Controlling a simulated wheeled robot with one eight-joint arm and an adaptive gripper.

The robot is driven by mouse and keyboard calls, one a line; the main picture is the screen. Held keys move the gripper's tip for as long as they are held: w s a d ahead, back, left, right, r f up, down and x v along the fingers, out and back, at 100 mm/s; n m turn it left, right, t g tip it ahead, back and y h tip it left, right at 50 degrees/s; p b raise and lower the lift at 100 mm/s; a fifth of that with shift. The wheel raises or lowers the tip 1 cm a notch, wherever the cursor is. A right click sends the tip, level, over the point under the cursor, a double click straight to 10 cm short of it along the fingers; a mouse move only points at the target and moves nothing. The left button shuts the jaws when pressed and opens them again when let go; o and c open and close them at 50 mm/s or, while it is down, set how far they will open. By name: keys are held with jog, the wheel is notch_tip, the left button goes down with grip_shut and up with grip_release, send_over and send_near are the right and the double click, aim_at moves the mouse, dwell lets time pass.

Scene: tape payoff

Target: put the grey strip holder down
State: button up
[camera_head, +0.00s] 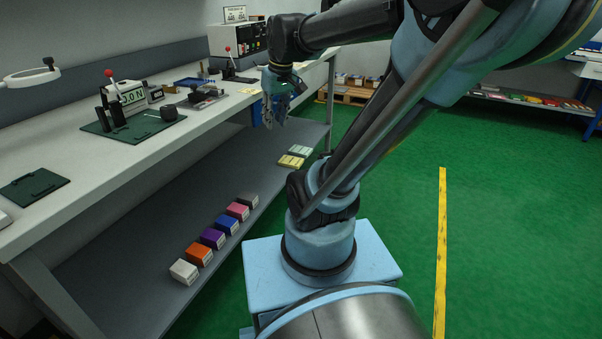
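My gripper (274,112) hangs fingers down beside the front edge of the long workbench (75,163), near its far half. It is small in the picture, and I cannot tell whether its fingers are apart or closed on something. I cannot pick out the grey strip holder with certainty. No strip holder shows clearly in the gripper. A small dark grey fixture (205,94) lies on the bench top to the left of the gripper, but I cannot tell what it is.
A force gauge stand (128,96) with a red-knobbed lever stands on a green mat (100,128). Another green mat (33,187) lies nearer. Several coloured boxes (227,225) line the lower shelf (150,262). Bare bench top lies between the mats.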

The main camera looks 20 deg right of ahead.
jog(key=s+d+f+m+h, duration=0.1)
jog(key=s+d+f+m, duration=0.2)
jog(key=s+f, duration=0.9)
jog(key=shift+s+d+f+m, duration=0.3)
jog(key=shift+d+f, duration=0.25)
jog(key=shift+d, duration=0.55)
jog(key=shift+w, duration=0.1)
